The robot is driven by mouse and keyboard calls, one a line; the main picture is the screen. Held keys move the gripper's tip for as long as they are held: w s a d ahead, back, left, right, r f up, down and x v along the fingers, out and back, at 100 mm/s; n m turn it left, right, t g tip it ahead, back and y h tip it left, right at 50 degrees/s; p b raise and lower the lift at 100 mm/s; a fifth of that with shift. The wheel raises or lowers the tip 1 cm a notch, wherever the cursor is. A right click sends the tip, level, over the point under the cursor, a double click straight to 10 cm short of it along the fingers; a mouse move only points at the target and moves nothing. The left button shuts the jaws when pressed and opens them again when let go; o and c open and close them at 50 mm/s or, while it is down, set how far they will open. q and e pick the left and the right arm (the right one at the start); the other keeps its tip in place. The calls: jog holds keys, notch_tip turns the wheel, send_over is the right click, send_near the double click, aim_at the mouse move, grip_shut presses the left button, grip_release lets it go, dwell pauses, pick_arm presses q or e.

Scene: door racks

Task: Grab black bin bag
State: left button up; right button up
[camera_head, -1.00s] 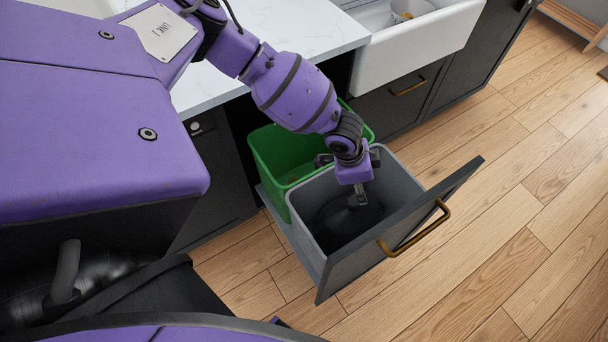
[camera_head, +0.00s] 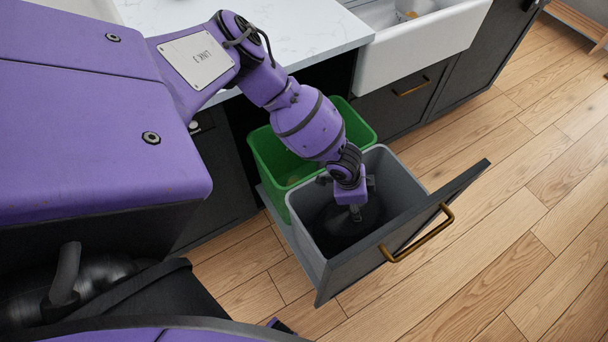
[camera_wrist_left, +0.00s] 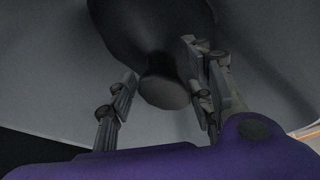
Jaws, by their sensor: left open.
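The black bin bag (camera_head: 345,232) lies low inside the grey bin (camera_head: 402,181) of the pulled-out drawer. In the left wrist view the bag (camera_wrist_left: 160,40) shows its rounded body and a tied, flared neck. My left gripper (camera_head: 356,212) points down into the grey bin from above. My left wrist hides part of the bag in the head view. My right gripper is not in view.
A green bin (camera_head: 267,150) stands behind the grey one in the same drawer. The dark drawer front (camera_head: 400,240) with its brass handle (camera_head: 420,238) is at the right. A white counter (camera_head: 300,30) and sink (camera_head: 420,45) lie beyond. The wooden floor at right is clear.

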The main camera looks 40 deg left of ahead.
pick_arm(q)
grip_shut()
jog(key=shift+w+r, duration=0.1)
jog(key=shift+r, duration=0.05)
dwell(0.4)
